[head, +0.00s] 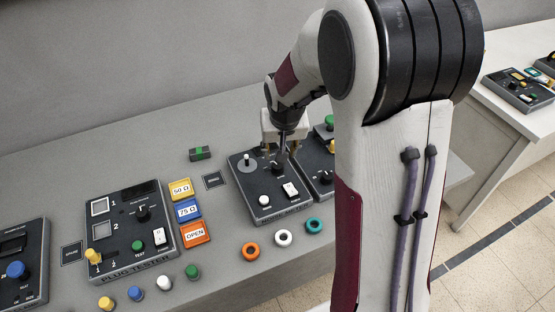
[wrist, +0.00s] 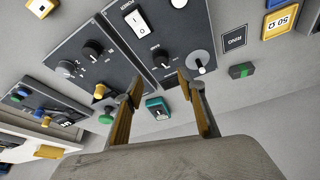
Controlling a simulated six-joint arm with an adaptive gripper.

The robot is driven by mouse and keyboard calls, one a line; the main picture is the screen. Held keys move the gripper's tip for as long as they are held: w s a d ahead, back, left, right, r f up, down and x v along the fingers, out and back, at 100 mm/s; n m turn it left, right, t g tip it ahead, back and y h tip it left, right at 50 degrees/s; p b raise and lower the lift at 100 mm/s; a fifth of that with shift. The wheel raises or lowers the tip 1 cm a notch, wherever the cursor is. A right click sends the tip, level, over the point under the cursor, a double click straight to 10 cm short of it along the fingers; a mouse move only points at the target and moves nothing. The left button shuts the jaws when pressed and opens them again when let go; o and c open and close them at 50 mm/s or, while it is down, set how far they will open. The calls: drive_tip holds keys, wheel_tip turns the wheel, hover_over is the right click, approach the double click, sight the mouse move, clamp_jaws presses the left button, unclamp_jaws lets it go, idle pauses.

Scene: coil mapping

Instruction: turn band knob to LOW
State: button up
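A black knob (head: 277,168) with a pale pointer sits on the dark panel (head: 249,187) under my gripper (head: 282,147). In the wrist view this knob (wrist: 163,59) lies just beyond and between my two fingertips (wrist: 161,86). The fingers are spread apart with nothing between them, and they do not touch the knob. Its label and the markings around it are too small to read, so I cannot tell which setting it points to. A second black knob (wrist: 93,50) is on the neighbouring panel.
The same panel carries a white rocker switch (head: 290,190), a white button (head: 264,200) and a silver-topped lever (head: 247,160). A green-topped block (head: 200,153) stands behind. Orange, white and teal rings lie in front. The plug tester panel (head: 130,240) is left.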

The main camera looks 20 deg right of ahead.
sight(277, 164)
drive_tip(key=shift+g, duration=0.9)
drive_tip(key=w+f, duration=0.1)
drive_tip(key=w, duration=0.1)
drive_tip(key=w+d+f, duration=0.1)
drive_tip(key=w, duration=0.1)
drive_tip(key=shift+d+f, duration=0.2)
drive_tip(key=shift+w+g+y, duration=0.4)
drive_tip(key=shift+w, duration=0.05)
drive_tip(key=shift+s+a+r+g, duration=0.15)
drive_tip(key=shift+r+g, duration=0.15)
drive_tip(key=shift+r, duration=0.35)
drive_tip(key=shift+s+a+r+g, duration=0.15)
drive_tip(key=shift+s+g, duration=0.15)
drive_tip(key=shift+s, duration=0.2)
drive_tip(key=shift+f, duration=3.95)
drive_tip(key=shift+c, duration=0.3)
drive_tip(key=c, duration=1)
